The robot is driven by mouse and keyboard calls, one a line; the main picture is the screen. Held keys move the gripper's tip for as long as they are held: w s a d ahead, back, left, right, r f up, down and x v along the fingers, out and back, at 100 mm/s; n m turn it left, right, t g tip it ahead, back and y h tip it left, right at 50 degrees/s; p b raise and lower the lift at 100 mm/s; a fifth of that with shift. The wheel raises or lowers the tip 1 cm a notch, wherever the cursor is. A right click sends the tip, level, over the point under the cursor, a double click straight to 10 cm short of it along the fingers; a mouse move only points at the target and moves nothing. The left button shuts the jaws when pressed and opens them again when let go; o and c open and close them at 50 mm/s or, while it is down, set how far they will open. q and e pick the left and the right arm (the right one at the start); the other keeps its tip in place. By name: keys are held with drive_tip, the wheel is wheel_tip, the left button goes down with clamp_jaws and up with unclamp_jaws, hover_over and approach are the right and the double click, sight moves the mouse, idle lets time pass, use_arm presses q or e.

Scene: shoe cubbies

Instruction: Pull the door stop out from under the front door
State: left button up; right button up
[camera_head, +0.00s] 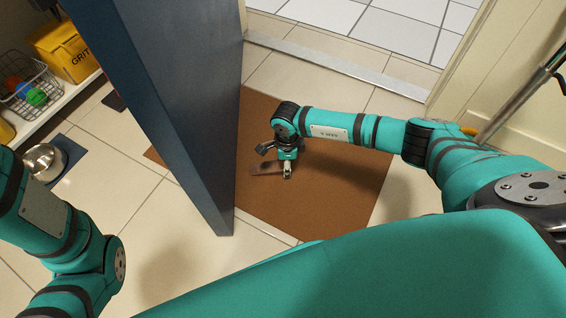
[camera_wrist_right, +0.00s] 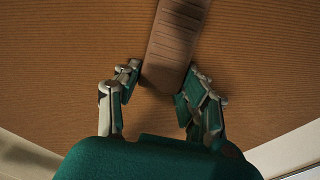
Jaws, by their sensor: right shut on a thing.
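The front door (camera_head: 190,110) is a blue-grey slab standing open, seen from above. The door stop (camera_head: 264,168) is a brown ribbed wedge low over the brown mat, just right of the door; I cannot tell whether its far tip is under the door. In the right wrist view the door stop (camera_wrist_right: 178,42) runs out of the top edge, its near end between my fingers. My right gripper (camera_head: 287,172) is shut on that end; its fingers also show in the wrist view (camera_wrist_right: 160,85). My left arm shows at the left, but its gripper is out of view.
The brown doormat (camera_head: 335,190) covers the tiles right of the door. The metal threshold (camera_head: 330,68) lies beyond. At the left are a wire basket (camera_head: 35,95), a yellow grit box (camera_head: 65,50) and a metal bowl (camera_head: 45,160).

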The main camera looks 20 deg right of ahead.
drive_tip(key=shift+r, duration=0.1)
idle(0.3)
wheel_tip(320, 180, up, 6)
drive_tip(key=p, duration=0.6)
drive_tip(key=shift+d+r, duration=0.1)
drive_tip(key=shift+r, duration=0.15)
drive_tip(key=shift+r+p, duration=0.6)
drive_tip(key=shift+p, duration=0.05)
drive_tip(key=shift+r, duration=0.15)
